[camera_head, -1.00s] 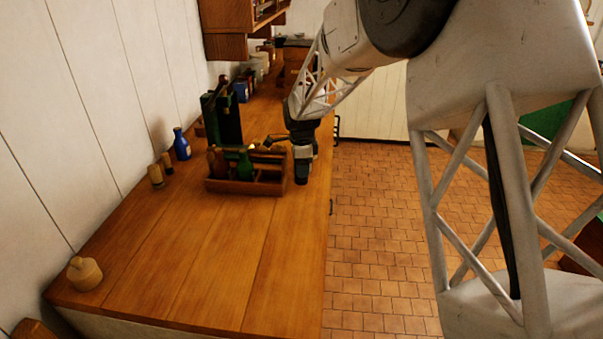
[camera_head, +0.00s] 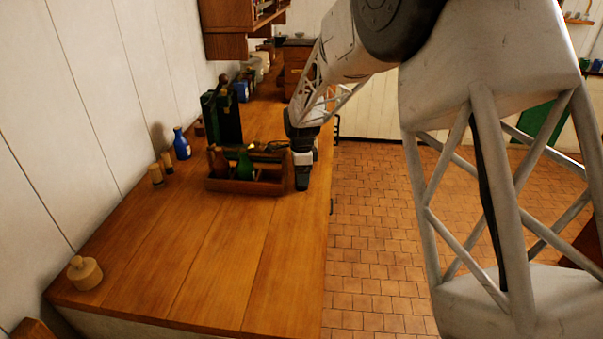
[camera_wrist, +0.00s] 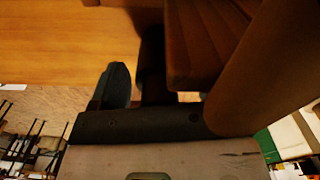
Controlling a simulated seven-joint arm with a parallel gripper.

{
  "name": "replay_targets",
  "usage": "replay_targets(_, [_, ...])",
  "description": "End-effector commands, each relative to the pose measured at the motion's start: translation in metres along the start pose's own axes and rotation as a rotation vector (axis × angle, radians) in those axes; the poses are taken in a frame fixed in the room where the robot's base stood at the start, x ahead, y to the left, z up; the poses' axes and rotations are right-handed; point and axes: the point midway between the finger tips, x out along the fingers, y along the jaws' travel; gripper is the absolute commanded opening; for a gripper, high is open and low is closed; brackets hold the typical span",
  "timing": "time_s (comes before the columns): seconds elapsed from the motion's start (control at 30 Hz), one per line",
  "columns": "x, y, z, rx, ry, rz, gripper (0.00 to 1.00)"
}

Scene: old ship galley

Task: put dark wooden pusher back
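My gripper (camera_head: 302,182) points down at the right end of the wooden crate (camera_head: 240,188) on the counter. In the wrist view one dark finger (camera_wrist: 115,85) shows; the other is not clearly seen. A thick brown rounded bar (camera_wrist: 265,70) runs very close to the wrist camera, its lower end at the gripper's body. I cannot tell whether it is the dark wooden pusher or a part of the crate, or whether it is gripped. In the head view a dark bar (camera_head: 266,156) crosses over the crate, left of my gripper. A brown bottle (camera_head: 218,160) and a green bottle (camera_head: 245,166) stand in the crate.
A dark green box (camera_head: 222,116) stands behind the crate. A blue bottle (camera_head: 181,145) and small wooden pieces (camera_head: 157,175) stand by the wall.

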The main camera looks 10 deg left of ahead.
Motion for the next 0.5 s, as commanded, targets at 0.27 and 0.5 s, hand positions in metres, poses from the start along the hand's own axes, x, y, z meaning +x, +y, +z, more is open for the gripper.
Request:
replay_targets(0.27, [-0.002, 0.0, 0.0, 0.0, 0.0, -0.001, 0.71])
replay_targets(0.5, [-0.019, 0.0, 0.0, 0.0, 0.0, -0.001, 0.71])
